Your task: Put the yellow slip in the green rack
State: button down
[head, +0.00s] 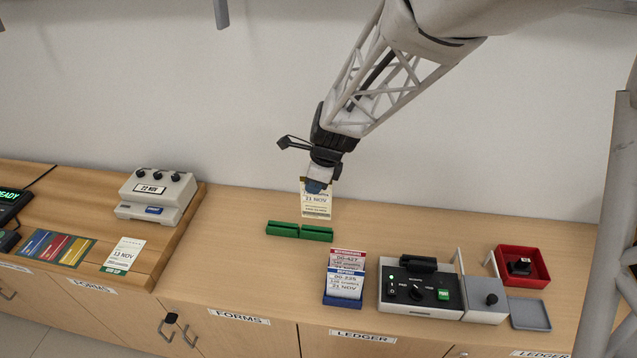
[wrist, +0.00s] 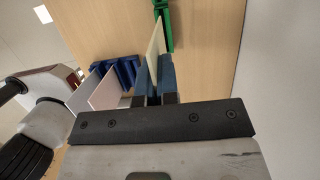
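The yellow slip (head: 316,205) is pale yellow with dark print reading "21 NOV". It hangs upright from my gripper (head: 318,184), which is shut on its top edge. In the wrist view the slip (wrist: 154,52) shows edge-on between the blue fingers (wrist: 159,75). The green rack (head: 299,231) is a low two-part green holder on the counter, just below the slip in the head view. In the wrist view part of the green rack (wrist: 163,22) shows beyond the slip's far end. I cannot tell whether the slip touches the rack.
A blue rack (head: 343,300) with a pink and a white slip stands front right of the green rack. Right of it are a black-and-white machine (head: 421,290) and a red tray (head: 535,252). A date stamper (head: 155,196) stands at left. Counter around the green rack is clear.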

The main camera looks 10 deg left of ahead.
aim_at(314, 205)
jog(key=shift+f, duration=0.15)
jog(key=shift+f, duration=1.9)
jog(key=shift+f, duration=1.85)
dwell(0.4)
jog(key=c, duration=1.3)
grip_release()
jog(key=shift+r, duration=0.15)
notch_tip(314, 205, up, 7)
dwell(0.4)
